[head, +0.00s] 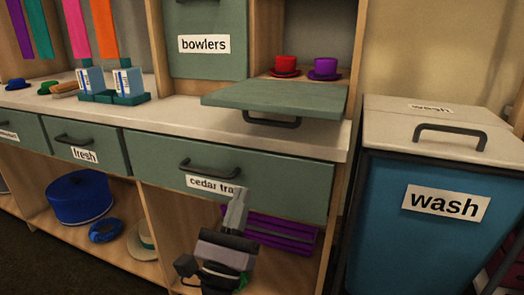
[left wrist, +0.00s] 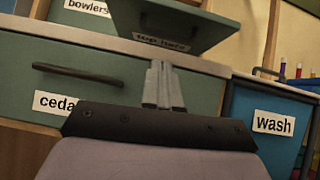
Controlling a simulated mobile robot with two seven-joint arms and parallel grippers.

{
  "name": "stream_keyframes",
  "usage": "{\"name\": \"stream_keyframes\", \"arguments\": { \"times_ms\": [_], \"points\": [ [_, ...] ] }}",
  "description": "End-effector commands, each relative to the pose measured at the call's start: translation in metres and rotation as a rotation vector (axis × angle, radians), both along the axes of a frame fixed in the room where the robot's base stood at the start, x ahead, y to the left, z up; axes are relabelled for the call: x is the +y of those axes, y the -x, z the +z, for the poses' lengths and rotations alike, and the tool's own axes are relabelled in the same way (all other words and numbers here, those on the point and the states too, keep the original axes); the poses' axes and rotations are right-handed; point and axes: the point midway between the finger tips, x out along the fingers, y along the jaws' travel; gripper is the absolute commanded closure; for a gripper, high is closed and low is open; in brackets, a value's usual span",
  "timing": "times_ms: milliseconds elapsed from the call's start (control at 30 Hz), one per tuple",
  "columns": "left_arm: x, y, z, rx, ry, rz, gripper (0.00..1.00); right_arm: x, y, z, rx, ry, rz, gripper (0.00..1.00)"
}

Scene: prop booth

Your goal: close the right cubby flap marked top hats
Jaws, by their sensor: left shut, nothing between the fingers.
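The right cubby flap (head: 275,96) is a grey-green panel hanging open, swung down roughly level and reaching out over the counter. Its dark handle (head: 271,120) shows under its front edge. In the left wrist view I see the flap's underside (left wrist: 205,28), with the top hats label (left wrist: 163,43) on it. Red (head: 285,65) and purple (head: 324,68) top hats stand in the open cubby behind it. My left gripper (head: 238,205) is shut and empty, below the flap and in front of the cedar drawer; its fingertips show in the left wrist view (left wrist: 163,80). My right gripper is not in view.
The bowlers flap (head: 208,65) is shut on the left. The cedar drawer (head: 160,165) is shut below the counter (head: 180,112). A blue wash bin (head: 425,235) with a pale lid stands at right. Small boxes (head: 128,82) stand on the counter's left part.

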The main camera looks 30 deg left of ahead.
Motion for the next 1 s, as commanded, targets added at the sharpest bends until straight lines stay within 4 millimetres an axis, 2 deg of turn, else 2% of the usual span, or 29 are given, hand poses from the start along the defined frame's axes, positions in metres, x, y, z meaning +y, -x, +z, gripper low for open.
{"name": "stream_keyframes", "arguments": {
  "times_ms": [33,267,767,900,1000],
  "points": [
    [-0.002,0.002,-0.002,-0.018,-0.032,0.015,1.00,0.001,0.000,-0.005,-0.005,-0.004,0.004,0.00],
    [-0.003,-0.003,0.012,-0.042,-0.072,0.035,1.00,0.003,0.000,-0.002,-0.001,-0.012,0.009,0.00],
    [0.013,-0.068,0.074,-0.041,-0.068,0.033,1.00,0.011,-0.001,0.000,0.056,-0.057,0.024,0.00],
    [0.013,-0.068,0.096,-0.040,-0.065,0.032,1.00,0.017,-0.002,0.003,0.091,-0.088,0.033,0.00],
    [0.013,-0.069,0.106,-0.038,-0.067,0.031,1.00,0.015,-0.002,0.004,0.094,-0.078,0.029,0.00]
  ]
}}
